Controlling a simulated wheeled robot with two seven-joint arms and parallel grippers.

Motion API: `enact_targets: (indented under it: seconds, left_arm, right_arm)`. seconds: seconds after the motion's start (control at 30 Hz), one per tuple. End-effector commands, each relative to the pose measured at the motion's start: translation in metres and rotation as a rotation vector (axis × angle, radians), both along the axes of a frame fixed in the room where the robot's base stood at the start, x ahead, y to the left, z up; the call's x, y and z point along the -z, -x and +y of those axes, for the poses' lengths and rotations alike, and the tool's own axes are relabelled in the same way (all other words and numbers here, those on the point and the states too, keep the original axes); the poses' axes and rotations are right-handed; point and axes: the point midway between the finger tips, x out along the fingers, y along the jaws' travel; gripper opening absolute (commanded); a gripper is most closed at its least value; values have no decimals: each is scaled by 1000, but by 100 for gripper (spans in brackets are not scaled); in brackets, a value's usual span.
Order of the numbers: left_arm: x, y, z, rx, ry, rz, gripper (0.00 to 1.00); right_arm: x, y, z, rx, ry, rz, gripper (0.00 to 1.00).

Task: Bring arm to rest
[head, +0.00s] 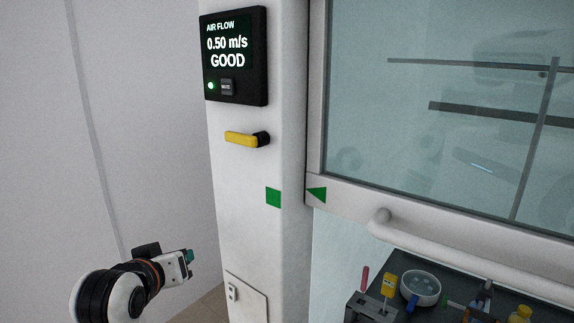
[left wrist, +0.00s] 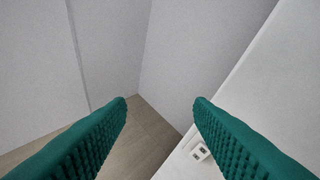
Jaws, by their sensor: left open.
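My left gripper (head: 188,257) is at the lower left of the head view, left of the white fumehood post (head: 242,210) and apart from it. In the left wrist view its two green ribbed fingers (left wrist: 160,104) are spread wide with nothing between them. Beyond them are the floor, the grey wall and the side of the post. My right gripper is in neither view.
The post carries an air flow display (head: 232,55) reading 0.50 m/s GOOD and a yellow handle (head: 241,139) lying horizontal. A glass sash (head: 440,130) with a white bar handle (head: 470,255) is at right. Tools and a round dish (head: 421,286) sit beneath. The left side is free.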

Motion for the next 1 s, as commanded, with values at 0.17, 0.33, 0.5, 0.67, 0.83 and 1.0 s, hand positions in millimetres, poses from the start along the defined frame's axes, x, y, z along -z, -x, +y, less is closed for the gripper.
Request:
enact_targets:
  seconds: [0.17, 0.33, 0.5, 0.67, 0.83, 1.0]
  left_arm:
    - [122, 58, 1, 63, -105, 245, 47]
    - [207, 132, -1, 149, -183, 453, 47]
    - [254, 194, -2, 221, -228, 596, 47]
    - [279, 240, -4, 278, -253, 695, 47]
    - [296, 285, -5, 333, -270, 785, 47]
    - [343, 281, -7, 346, -272, 813, 47]
  right_arm:
    - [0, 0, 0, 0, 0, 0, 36]
    - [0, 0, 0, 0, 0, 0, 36]
    - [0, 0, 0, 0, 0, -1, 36]
    - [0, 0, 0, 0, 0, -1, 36]
    - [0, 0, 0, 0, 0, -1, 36]
    - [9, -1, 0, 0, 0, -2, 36]
